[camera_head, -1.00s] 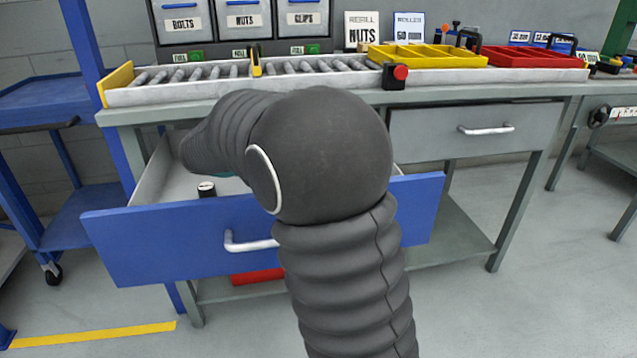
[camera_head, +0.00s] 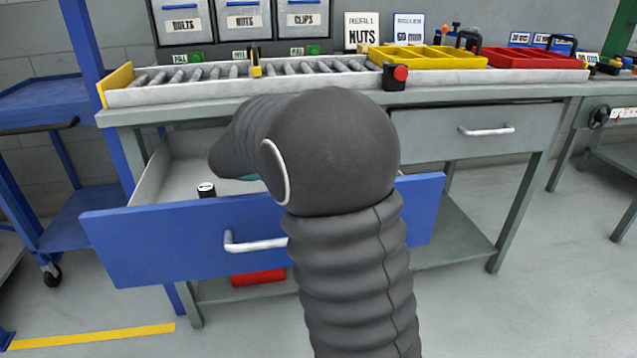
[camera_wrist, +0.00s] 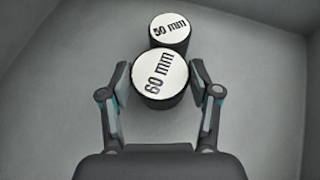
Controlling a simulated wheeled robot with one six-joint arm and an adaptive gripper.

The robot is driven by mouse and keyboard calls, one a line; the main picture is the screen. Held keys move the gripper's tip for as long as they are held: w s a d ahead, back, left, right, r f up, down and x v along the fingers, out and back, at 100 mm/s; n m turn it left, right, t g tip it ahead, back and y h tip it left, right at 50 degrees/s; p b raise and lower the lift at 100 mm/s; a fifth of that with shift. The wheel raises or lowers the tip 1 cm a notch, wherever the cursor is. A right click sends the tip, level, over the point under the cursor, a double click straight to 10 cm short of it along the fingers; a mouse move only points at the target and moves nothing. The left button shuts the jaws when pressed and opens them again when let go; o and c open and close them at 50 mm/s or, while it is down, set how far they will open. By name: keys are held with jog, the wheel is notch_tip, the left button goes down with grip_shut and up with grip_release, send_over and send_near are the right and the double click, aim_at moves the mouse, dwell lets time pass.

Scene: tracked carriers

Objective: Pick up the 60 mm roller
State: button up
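The 60 mm roller (camera_wrist: 160,80) stands upright in the wrist view, a black cylinder with a white top marked "60 mm". A second black roller marked "50 mm" (camera_wrist: 171,28) stands right behind it, close to or touching it. My gripper (camera_wrist: 160,84) is open, with one finger on each side of the 60 mm roller; narrow gaps seem to remain. In the head view, one black roller with a white top (camera_head: 206,190) shows in the open blue drawer (camera_head: 180,240); its label is too small to read.
The workbench (camera_head: 440,93) above the drawer carries a roller conveyor (camera_head: 230,82), a yellow tray (camera_head: 374,56), a red tray (camera_head: 575,61) and a red button box (camera_head: 395,76). The grey drawer floor around the rollers is clear. A blue cart (camera_head: 60,105) stands at left.

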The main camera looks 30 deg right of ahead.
jog(key=shift+c, duration=1.3)
